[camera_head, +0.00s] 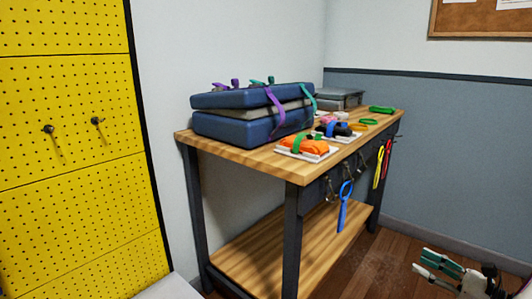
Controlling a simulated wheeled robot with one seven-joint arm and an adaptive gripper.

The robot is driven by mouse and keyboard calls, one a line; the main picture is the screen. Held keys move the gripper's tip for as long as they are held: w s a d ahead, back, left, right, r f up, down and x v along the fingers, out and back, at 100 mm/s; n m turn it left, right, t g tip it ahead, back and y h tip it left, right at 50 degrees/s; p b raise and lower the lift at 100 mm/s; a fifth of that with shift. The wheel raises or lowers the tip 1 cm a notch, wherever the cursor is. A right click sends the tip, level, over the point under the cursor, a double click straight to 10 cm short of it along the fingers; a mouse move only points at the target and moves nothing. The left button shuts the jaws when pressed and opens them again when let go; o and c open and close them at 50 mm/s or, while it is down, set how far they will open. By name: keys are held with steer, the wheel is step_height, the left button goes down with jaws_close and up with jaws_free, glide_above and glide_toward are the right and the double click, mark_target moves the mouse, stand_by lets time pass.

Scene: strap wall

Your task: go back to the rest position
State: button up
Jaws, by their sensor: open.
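My gripper (428,264) is at the lower right of the head view, with its two fingers apart and nothing between them. It is low, over the brown floor, to the right of the wooden workbench (255,160) and apart from it. Part of my arm is cut off by the right edge of the picture.
Stacked blue cases (228,127) with purple and green straps stand on the bench. An orange bundle (305,146) lies on its front corner. A blue strap (343,206) hangs from the bench side. A yellow pegboard (70,150) stands left. Floor (375,262) beside the bench is clear.

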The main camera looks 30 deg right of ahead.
steer(key=w+a+r+n+g+y, duration=0.4)
steer(key=w+a+r+n, duration=0.15)
steer(key=a, duration=0.45)
steer(key=w+a+r+n+g+y, duration=0.4)
steer(key=a+r+n, duration=0.25)
steer(key=a, duration=0.35)
steer(key=s+a+r+n+g, duration=0.1)
steer(key=a+r+n+g, duration=0.25)
steer(key=a, duration=0.35)
steer(key=s+a+r+n+g, duration=0.2)
steer(key=a+n+g, duration=0.2)
steer(key=a, duration=0.3)
steer(key=s+a+r+n+g+h, duration=0.1)
steer(key=s+a+n+g+h, duration=0.3)
steer(key=s+a+n+h, duration=0.65)
steer(key=s+d+n+t, duration=0.2)
steer(key=s+n, duration=0.1)
steer(key=s, duration=0.4)
step_height(320, 180, up, 35)
steer(key=t+p, duration=0.4)
steer(key=p, duration=2.9)
steer(key=shift+d+f+n+h, duration=0.2)
steer(key=shift+d+n+h, duration=0.05)
steer(key=shift+n+h, duration=0.2)
